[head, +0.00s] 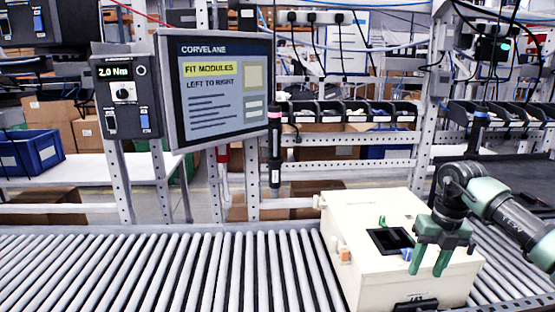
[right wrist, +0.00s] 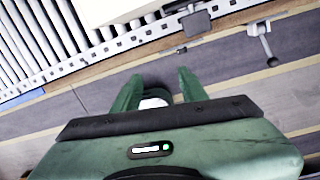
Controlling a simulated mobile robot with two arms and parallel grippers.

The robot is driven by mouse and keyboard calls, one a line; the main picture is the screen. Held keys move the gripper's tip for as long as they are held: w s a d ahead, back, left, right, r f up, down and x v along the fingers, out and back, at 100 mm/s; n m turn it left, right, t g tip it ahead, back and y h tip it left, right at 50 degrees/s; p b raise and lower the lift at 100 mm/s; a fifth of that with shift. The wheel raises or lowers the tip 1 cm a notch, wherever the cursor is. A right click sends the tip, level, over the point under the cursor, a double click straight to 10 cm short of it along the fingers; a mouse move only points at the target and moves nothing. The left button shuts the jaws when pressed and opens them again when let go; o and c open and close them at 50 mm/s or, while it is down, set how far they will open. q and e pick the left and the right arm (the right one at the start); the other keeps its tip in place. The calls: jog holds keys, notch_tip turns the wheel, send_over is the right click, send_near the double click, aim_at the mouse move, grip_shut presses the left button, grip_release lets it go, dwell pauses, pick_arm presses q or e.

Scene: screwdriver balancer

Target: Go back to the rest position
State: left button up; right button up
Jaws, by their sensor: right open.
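My right gripper (head: 432,262) is green, with two fingers pointing down, apart and empty. In the head view it appears in front of the right part of a cream box (head: 350,218). In the right wrist view my right gripper (right wrist: 158,82) is over the floor beside the conveyor edge, with nothing between its fingers. A hanging screwdriver (head: 274,150), dark and upright, is left of the box and clear of the gripper. My left gripper is in neither view.
The roller conveyor (head: 180,268) runs across the front, its left part empty. The box has a dark square opening (head: 390,241) on top. A screen (head: 218,88) and a torque controller (head: 126,95) stand behind at left. Blue bins (head: 30,153) are farther back.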

jog(key=a+f+n+t+y, duration=0.3)
jog(key=a+y, duration=0.7)
jog(key=a, duration=1.9)
jog(key=s+a+r+m+t+y, duration=0.3)
jog(key=a+r+m+t+y, duration=0.25)
jog(key=a+r+y, duration=0.2)
jog(key=w+d+f+m+t+h, duration=0.1)
jog(key=d+m+t+h, duration=0.8)
jog(key=m, duration=0.7)
jog(key=s+d+f+m+g+h, duration=0.25)
jog(key=d+f+m+h, duration=0.2)
jog(key=f, duration=0.25)
jog(key=s+d+f+m+g+h, duration=0.1)
jog(key=s+d+f+m+h, duration=0.3)
jog(key=d+f+m, duration=0.15)
jog(key=s+d+f+m+g, duration=0.2)
jog(key=s+f+g, duration=0.4)
jog(key=s, duration=0.7)
jog(key=s+d+f+m+g, duration=0.15)
jog(key=s+f+g, duration=0.5)
jog(key=s, duration=0.65)
notch_tip(320, 180, down, 28)
jog(key=s, duration=0.1)
jog(key=s+d+f, duration=0.2)
jog(key=s+f, duration=1.4)
jog(key=s, duration=0.1)
jog(key=shift+d+f+g+h, duration=0.2)
jog(key=shift+d+g+h, duration=0.15)
jog(key=shift+g+h, duration=0.1)
